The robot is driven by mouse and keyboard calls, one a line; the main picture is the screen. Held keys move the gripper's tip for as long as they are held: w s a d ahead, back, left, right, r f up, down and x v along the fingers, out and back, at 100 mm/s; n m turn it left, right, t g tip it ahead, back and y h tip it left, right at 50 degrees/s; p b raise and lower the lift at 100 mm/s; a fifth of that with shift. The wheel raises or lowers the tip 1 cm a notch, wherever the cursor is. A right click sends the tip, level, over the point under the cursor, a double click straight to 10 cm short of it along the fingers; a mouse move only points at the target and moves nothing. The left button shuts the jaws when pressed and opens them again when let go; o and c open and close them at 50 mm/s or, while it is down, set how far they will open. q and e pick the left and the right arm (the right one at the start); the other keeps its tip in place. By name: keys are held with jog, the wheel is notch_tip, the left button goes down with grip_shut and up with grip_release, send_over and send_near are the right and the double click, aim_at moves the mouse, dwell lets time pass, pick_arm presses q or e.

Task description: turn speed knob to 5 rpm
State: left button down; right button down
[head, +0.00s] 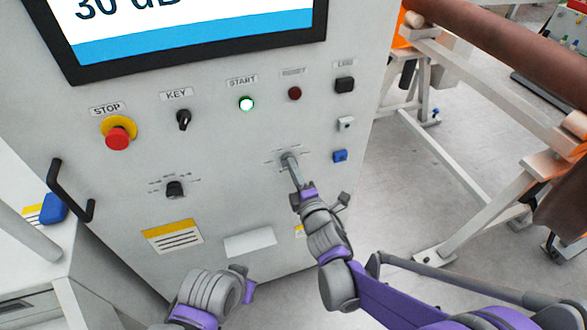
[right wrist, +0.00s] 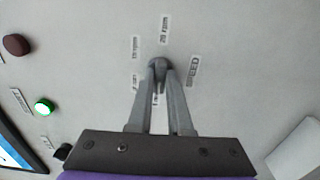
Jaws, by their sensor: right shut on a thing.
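The speed knob (right wrist: 159,62) is a small dark knob on the grey panel, beside a SPEED label (right wrist: 193,70) in the right wrist view. My right gripper (right wrist: 159,76) is shut on it, its two grey fingers meeting at the knob. Small rpm labels surround the knob; one reads 20 rpm (right wrist: 164,28), and those near the fingers are partly covered or too small to read surely. The knob's pointer is hidden. In the head view my right gripper (head: 288,162) reaches the panel and covers most of the knob. My left gripper (head: 245,283) is low in front of the panel, its jaws unclear.
The panel holds a red STOP button (head: 117,138), a KEY switch (head: 184,119), a lit green START button (head: 246,104), a dark red RESET button (head: 294,93) and another black knob (head: 174,188). A black handle (head: 70,190) juts out at left. A white frame (head: 480,205) stands right.

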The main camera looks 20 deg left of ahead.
jog(key=c, duration=0.8)
grip_release()
jog(key=shift+c, duration=0.2)
jog(key=v, duration=1.1)
jog(key=shift+b, duration=0.35)
jog(key=shift+w, duration=0.1)
jog(key=s+d+r+m+g+h+p, duration=0.2)
jog(key=d+m+h+p, duration=0.5)
jog(key=d+m, duration=0.95)
jog(key=s+d+f+m+g+h, duration=0.1)
jog(key=s+d+m+g, duration=0.2)
jog(key=s, duration=0.4)
jog(key=s+d+f+m+g+h+p, duration=0.1)
jog(key=s+d+m+g, duration=0.3)
jog(key=s, duration=0.4)
jog(key=shift+s+d+m+g+h, duration=0.3)
jog(key=shift+d+m+h, duration=0.35)
jog(key=shift+d, duration=0.55)
